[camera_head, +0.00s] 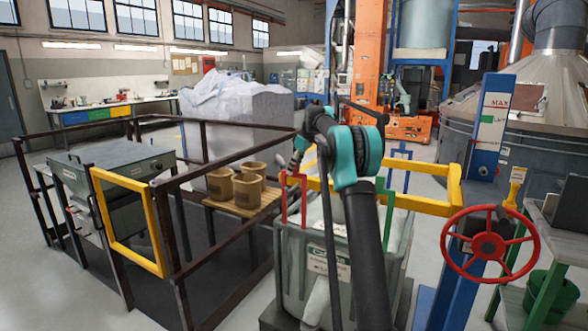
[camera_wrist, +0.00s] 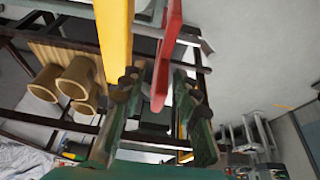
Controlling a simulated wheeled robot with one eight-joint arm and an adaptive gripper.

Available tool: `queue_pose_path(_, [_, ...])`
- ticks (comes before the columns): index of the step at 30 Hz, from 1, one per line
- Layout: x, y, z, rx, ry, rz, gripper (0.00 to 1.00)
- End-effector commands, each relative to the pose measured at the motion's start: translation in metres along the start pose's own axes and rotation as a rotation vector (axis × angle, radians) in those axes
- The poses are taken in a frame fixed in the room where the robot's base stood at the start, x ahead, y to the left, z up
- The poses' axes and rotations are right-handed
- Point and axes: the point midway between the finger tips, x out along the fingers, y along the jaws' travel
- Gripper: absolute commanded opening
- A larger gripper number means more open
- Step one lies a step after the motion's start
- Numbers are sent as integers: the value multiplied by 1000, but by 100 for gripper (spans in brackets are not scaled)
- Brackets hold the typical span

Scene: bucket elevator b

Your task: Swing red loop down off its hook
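The red loop (camera_head: 293,200) stands upright at the left end of the yellow bar frame (camera_head: 430,207), above a grey-green bin (camera_head: 330,255) in the head view. In the wrist view the red loop (camera_wrist: 167,55) shows as a red bar reaching into the gap between my fingers, beside a yellow bar (camera_wrist: 114,45). My gripper (camera_wrist: 156,88) is open, its two green fingers apart on either side of the red bar. I cannot tell whether either finger touches it. In the head view my arm hides much of the gripper, and the hook is not clearly visible.
A green loop (camera_head: 388,200) and a blue loop (camera_head: 400,163) are near the yellow frame. A red handwheel (camera_head: 490,245) stands at right. Dark railings with a yellow gate (camera_head: 128,222) and brown pots (camera_head: 247,190) on a wooden rack are at left.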

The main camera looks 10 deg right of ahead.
Motion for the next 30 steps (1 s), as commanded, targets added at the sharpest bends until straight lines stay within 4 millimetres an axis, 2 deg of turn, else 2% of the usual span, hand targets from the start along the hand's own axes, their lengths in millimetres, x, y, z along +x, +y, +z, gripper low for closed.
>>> queue_pose_path(5, [0,0,0,0,0,0,31])
queue_pose_path(13, [0,0,0,0,0,0,0])
queue_pose_path(30, [1,-5,-3,-7,0,16,0])
